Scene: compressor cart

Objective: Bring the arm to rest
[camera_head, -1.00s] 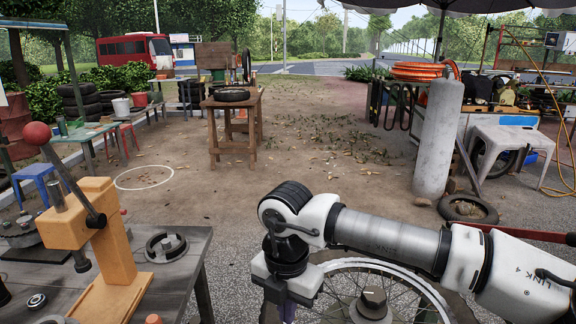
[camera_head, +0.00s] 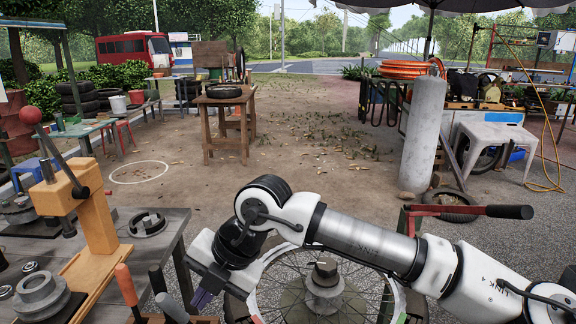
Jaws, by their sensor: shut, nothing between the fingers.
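My arm (camera_head: 365,238), white and grey, reaches in from the lower right and bends down at its wrist. My gripper (camera_head: 203,298) hangs from the wrist at the lower middle, between the workbench and the wheel. Its dark purplish fingers are together and empty. They point down and slightly left, with the tips close to the bottom of the picture. The arm passes in front of a spoked wheel (camera_head: 325,290) and hides part of its rim.
A grey workbench (camera_head: 170,240) at left carries a wooden press (camera_head: 95,215) with a red-knobbed lever. Tools with orange (camera_head: 126,284) and dark handles stand near my gripper. A red bar with a black grip (camera_head: 508,212) lies behind my arm. Open ground is beyond.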

